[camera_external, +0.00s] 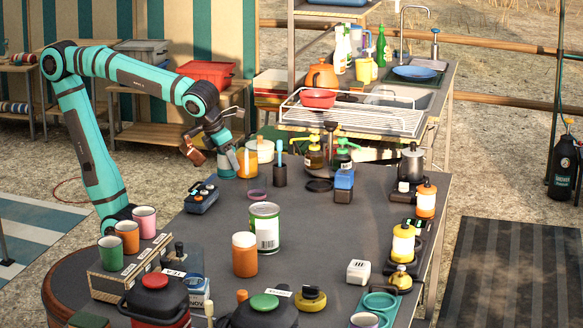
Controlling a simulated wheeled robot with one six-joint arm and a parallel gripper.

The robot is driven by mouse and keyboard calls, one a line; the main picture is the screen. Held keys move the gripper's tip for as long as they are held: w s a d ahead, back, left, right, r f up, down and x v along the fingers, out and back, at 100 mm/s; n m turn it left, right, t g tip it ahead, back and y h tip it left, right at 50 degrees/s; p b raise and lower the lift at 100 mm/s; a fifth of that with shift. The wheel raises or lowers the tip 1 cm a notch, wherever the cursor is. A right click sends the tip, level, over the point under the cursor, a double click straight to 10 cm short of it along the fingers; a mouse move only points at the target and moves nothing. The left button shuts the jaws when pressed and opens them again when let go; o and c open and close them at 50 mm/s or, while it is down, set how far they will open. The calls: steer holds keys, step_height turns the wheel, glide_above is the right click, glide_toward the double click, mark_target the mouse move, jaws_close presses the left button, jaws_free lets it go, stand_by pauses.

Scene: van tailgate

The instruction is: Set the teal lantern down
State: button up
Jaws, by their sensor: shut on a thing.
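My gripper (213,143) is at the far left part of the dark table, at the end of my arm. It is shut on what looks like the teal lantern (230,160), a small teal and grey body at the jaws. The lantern is tilted a little, just left of an orange mug. The jaws and the arm hide part of it, and I cannot tell whether its bottom touches the table (330,215).
The orange mug (246,158), a cream pot (261,149) and a dark holder (280,174) stand close to the right. A dark blue control box (201,197) lies nearer. Orange (426,199) and yellow (403,243) lanterns stand along the right edge. The table's middle right is clear.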

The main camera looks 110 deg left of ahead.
mark_target(229, 172)
steer(key=shift+f, duration=2.2)
steer(key=shift+f, duration=0.15)
steer(key=o, duration=1)
steer(key=shift+o, duration=0.2)
steer(key=v, duration=1.2)
steer(key=shift+r, duration=0.2)
